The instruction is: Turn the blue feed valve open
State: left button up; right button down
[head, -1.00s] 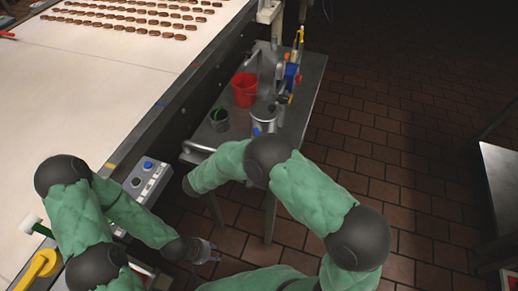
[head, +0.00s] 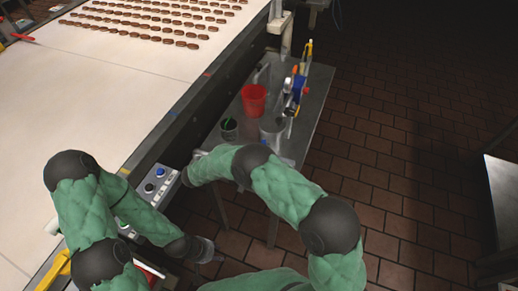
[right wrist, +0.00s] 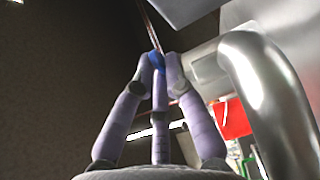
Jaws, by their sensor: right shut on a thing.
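In the right wrist view, my right gripper (right wrist: 157,66) is shut on a small blue piece (right wrist: 157,62), which looks like the blue feed valve's handle. Most of the piece is hidden between the fingertips, so I cannot tell how far the valve is turned. A thick bent metal pipe (right wrist: 262,85) runs close by on the right. In the head view the right gripper is hidden by my own arm beside the metal side table (head: 336,90). My left gripper (head: 207,252) hangs low near the conveyor's side; its fingers are too small to read.
On the side table stand a red bucket (head: 254,99), a dark cup (head: 229,128), a grey metal pot (head: 272,129) and a blue and yellow device (head: 294,86).

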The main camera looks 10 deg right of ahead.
jog(key=shift+a+g+p, duration=0.1)
jog(key=shift+g+p, duration=0.2)
jog(key=shift+p, duration=0.9)
jog(key=shift+f, duration=0.1)
jog(key=c, duration=1.6)
grip_release()
jog(key=shift+o, duration=0.2)
